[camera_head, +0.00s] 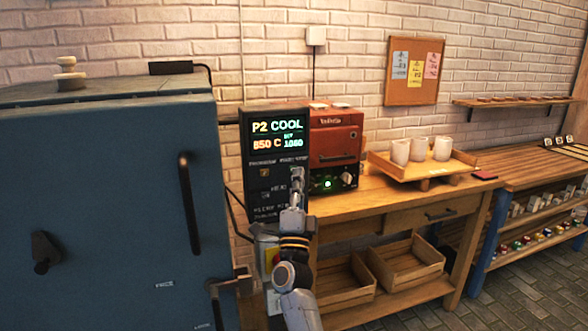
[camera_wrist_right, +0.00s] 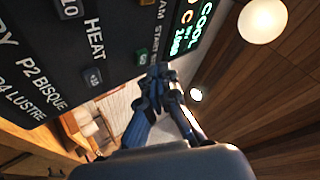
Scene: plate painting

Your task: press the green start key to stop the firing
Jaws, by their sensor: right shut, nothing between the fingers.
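The black kiln controller panel (camera_head: 256,171) stands beside the blue kiln. Its display (camera_head: 276,135) reads P2 COOL, 850 C, with 1060 below SET. In the right wrist view the small green key (camera_wrist_right: 143,58) sits beside the START label, close to the display (camera_wrist_right: 193,25). My right gripper (camera_head: 297,173) is shut and empty, in front of the panel's right side. In the right wrist view its fingertips (camera_wrist_right: 157,72) are right by the green key; whether they touch it I cannot tell. In the head view the gripper hides the key. My left gripper is out of view.
The blue kiln (camera_head: 110,200) fills the left, with a dark upright handle (camera_head: 188,203). Right of the panel, a wooden bench holds a small red oven (camera_head: 336,140) and a wooden tray (camera_head: 425,170) with three white cups. Other panel keys (camera_wrist_right: 92,77) lie near the fingers.

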